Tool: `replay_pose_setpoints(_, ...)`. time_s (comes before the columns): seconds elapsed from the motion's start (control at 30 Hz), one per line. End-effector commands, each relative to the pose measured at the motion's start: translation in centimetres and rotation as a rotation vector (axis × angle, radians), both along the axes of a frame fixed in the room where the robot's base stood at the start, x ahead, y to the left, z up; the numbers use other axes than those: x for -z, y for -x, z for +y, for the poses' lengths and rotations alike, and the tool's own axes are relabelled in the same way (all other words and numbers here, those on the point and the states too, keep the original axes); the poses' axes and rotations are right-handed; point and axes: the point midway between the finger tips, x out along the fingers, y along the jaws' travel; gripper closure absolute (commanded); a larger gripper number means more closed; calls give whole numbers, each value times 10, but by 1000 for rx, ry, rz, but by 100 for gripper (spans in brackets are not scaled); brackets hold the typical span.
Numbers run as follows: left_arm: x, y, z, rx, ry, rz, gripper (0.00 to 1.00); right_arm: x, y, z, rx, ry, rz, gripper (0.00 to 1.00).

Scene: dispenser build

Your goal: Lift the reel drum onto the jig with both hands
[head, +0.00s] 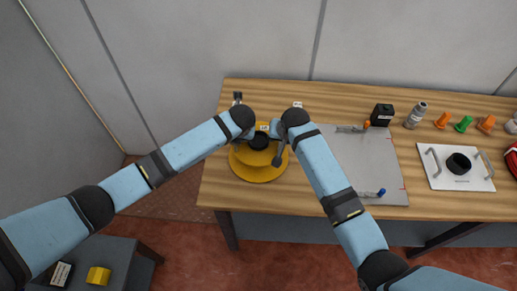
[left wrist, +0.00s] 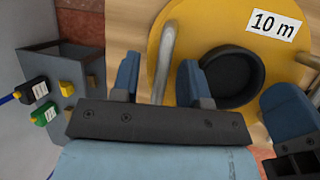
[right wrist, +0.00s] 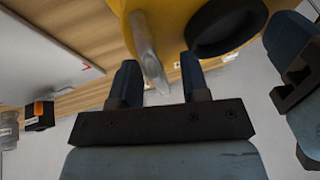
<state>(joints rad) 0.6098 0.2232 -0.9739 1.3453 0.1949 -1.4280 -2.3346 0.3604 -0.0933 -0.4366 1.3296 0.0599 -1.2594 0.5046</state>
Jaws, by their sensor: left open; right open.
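The reel drum (head: 262,174) is a yellow disc with a black hub and upright metal handles, lying on the left part of the table. It also shows in the left wrist view (left wrist: 180,45) with a "10 m" label, and in the right wrist view (right wrist: 175,20). My left gripper (left wrist: 160,68) is open, its fingers either side of one handle. My right gripper (right wrist: 158,65) is open, its fingers either side of the other handle.
A white plate (head: 440,180) with two handles and a black cylinder lies further right. A black box (head: 382,115), a grey bottle (head: 415,116) and orange and green cones (head: 463,124) stand along the back. A wall is behind the table.

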Motion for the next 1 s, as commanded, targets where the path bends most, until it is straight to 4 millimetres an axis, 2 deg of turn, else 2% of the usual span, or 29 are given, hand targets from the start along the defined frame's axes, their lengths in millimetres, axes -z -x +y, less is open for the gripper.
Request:
replay_pose_setpoints(0.13, 0, 0, 0, 0, 0, 0, 59, 0, 0, 0, 0, 0, 0, 58)
replay_pose_setpoints(0.3, 0, 0, 0, 0, 0, 1, 98, 0, 0, 0, 0, 0, 0, 97)
replay_pose_setpoints(0.33, 0, 0, 0, 0, 0, 1, 100, -1, 0, 0, 0, 0, 0, 100)
replay_pose_setpoints(1.0, 0, 0, 0, -1, -1, 1, 100, -1, 0, 0, 0, 0, 0, 100)
